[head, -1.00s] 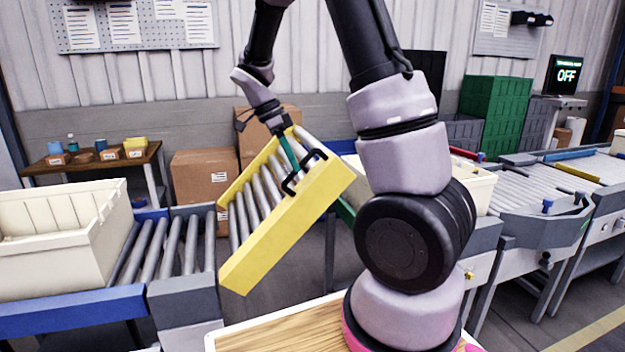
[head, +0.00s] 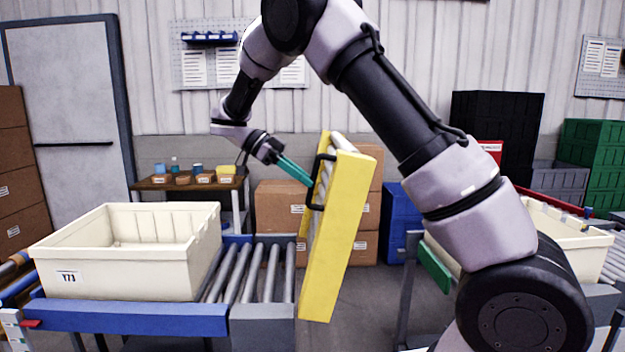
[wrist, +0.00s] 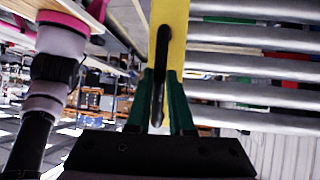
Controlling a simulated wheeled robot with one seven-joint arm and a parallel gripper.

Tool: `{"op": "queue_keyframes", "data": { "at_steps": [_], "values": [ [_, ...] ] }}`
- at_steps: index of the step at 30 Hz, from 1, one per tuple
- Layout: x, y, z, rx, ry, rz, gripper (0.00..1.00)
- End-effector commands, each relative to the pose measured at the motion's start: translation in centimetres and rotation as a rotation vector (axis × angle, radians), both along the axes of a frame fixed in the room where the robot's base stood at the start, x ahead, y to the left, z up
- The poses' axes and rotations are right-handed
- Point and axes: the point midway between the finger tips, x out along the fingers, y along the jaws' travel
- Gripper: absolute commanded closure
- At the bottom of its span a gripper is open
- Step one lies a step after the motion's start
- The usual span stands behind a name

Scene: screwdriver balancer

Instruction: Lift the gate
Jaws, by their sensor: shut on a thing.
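The gate (head: 340,235) is a yellow-sided roller section, raised and standing steeply, close to upright, at the end of the left conveyor. Its rollers face left in the head view. A black handle (head: 319,182) is fixed on its yellow side. My gripper (head: 308,182), with green fingers, reaches the handle from the left and is shut on it. In the wrist view, the fingers (wrist: 168,95) close around the black handle (wrist: 160,75), with the yellow side (wrist: 178,20) and the rollers (wrist: 255,65) beyond. The fingertips are partly hidden by the handle.
A cream tote (head: 130,285) stands on the left roller conveyor (head: 262,272). Another cream tote (head: 570,235) is at the right, partly behind my arm. Cardboard boxes (head: 278,208) and a blue bin (head: 396,222) stand behind the gate. Open floor shows between the conveyors.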

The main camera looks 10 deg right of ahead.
Motion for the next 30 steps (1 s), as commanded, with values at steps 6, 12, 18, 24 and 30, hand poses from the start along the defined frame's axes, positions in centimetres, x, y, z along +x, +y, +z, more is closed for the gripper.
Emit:
{"op": "queue_keyframes", "data": {
  "at_steps": [6,12,18,24,30],
  "values": [
    [-0.1,0.2,-0.2,-0.006,0.006,0.0,1.0],
    [-0.1,0.1,-0.2,-0.005,0.008,-0.002,0.76],
    [-0.1,0.1,-0.2,-0.005,0.006,-0.001,0.5],
    [0.0,0.2,-0.1,-0.005,0.004,0.0,0.5],
    [0.6,2.0,1.1,-0.005,0.002,0.002,0.5]
  ]
}}
